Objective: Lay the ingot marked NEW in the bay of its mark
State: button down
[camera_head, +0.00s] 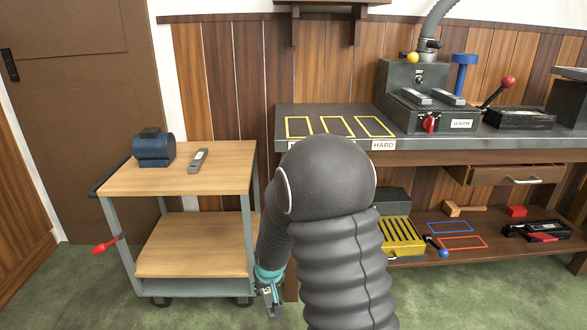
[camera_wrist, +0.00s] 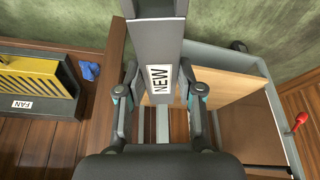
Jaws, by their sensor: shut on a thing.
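In the wrist view a long grey ingot (camera_wrist: 158,35) with a white NEW label lies between the fingers of my gripper (camera_wrist: 160,85). The gripper is shut on it, and its far end runs out of the picture. In the head view my gripper (camera_head: 268,288) hangs low between the trolley and the bench, partly hidden by my arm. Three yellow-outlined bays (camera_head: 337,126) are on the bench top and look empty. A HARD label (camera_head: 383,145) is on the bench edge below the right bay; my arm hides part of the edge to its left.
The wooden trolley (camera_head: 225,180) bears a blue device (camera_head: 153,149) and another grey ingot (camera_head: 198,160). A dark machine (camera_head: 410,85) with a WARM label and two grey bars stands right of the bays. The lower shelf holds a yellow-grilled box (camera_head: 402,238), labelled FAN in the wrist view.

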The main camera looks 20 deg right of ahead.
aim_at(298, 127)
jog(key=u, duration=0.05)
jog(key=k, duration=1.1)
jog(key=z, duration=0.85)
jog(key=i, duration=1.4)
jog(key=u, duration=0.3)
